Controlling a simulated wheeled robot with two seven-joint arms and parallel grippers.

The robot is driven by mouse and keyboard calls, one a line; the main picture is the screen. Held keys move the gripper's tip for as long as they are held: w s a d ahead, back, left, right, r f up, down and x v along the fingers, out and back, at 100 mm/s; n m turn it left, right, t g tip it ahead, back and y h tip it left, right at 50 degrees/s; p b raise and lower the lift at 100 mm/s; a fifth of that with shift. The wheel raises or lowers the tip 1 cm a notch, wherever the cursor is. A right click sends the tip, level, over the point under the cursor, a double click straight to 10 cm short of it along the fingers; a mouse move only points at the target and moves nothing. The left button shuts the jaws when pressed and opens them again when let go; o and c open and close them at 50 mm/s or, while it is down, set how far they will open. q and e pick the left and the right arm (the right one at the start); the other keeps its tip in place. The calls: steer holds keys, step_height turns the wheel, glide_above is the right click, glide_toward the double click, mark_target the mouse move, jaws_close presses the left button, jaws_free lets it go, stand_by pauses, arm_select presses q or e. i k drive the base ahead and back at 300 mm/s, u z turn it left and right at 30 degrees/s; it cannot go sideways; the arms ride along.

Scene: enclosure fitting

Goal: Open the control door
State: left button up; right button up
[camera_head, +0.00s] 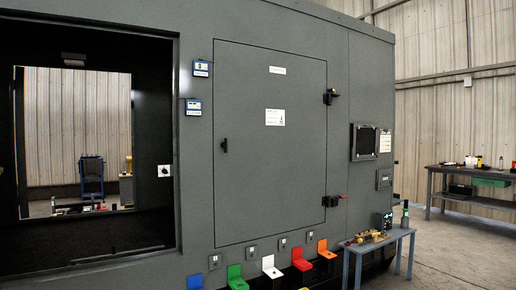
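The control door (265,165) is a large grey panel in the grey enclosure, and it looks shut and flush with the wall around it. A small dark handle (224,146) sits on its left edge at mid height. A white label (275,117) is on the door's middle, with a smaller plate (277,70) above. Neither of my grippers is in view.
A dark open bay (90,235) is at left. Coloured brackets, including a green one (236,277) and a red one (302,260), stick out below the door. A small grey table (378,245) with tools stands at right. A workbench (470,175) stands at far right, with clear floor before it.

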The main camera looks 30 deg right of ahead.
mark_target(270, 106)
steer(key=z, duration=0.45)
steer(key=i, duration=2.8)
steer(key=u, duration=1.7)
steer(key=i, duration=0.45)
steer(key=z, duration=0.85)
